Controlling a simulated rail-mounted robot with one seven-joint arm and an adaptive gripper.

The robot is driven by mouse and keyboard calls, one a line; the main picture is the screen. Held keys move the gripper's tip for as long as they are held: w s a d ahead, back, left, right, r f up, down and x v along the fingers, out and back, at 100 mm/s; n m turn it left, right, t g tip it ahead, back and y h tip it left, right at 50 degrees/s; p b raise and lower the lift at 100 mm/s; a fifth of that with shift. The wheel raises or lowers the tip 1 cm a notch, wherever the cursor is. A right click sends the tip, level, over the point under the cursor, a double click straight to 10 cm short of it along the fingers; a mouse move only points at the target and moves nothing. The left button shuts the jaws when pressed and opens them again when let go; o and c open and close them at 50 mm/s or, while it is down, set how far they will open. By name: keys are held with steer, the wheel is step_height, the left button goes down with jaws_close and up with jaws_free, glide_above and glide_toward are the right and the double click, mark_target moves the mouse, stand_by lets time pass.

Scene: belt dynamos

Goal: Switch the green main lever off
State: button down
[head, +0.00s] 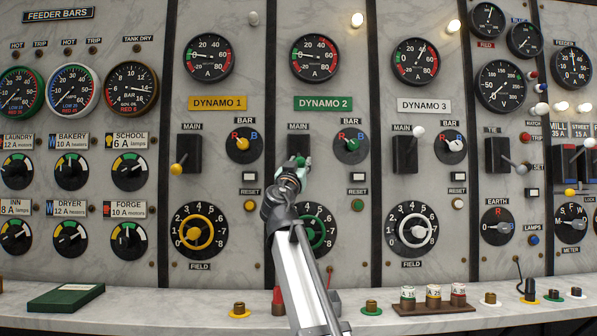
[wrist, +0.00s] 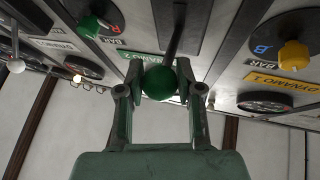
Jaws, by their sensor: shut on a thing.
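The green main lever ends in a green ball knob (wrist: 161,83) on a dark stem (wrist: 174,35), seen close up in the wrist view. My gripper (wrist: 160,92) has one finger on each side of the knob and is shut on it. In the head view, my gripper (head: 298,170) is at the lower part of the black MAIN switch block (head: 298,143) under the green DYNAMO 2 plate (head: 323,104). There, my gripper and arm hide most of the lever, so its angle is hard to tell.
The green-pointer BAR knob (head: 351,146) is just right of the lever. The green FIELD wheel (head: 318,231) is below, partly behind my arm. Dynamo 1's yellow main lever (head: 177,168) points down; Dynamo 3's white one (head: 418,132) points up. A shelf with fuses (head: 433,299) runs below.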

steer(key=shift+w+f+b, duration=0.25)
steer(key=shift+f+b, duration=0.25)
steer(key=shift+b, duration=0.2)
steer(key=shift+w+f+b, duration=0.25)
steer(key=shift+f+b, duration=0.25)
steer(key=shift+b, duration=0.15)
steer(key=c, duration=0.7)
jaws_free()
steer(key=shift+w, duration=0.15)
steer(key=shift+c, duration=0.2)
steer(key=v, duration=1.2)
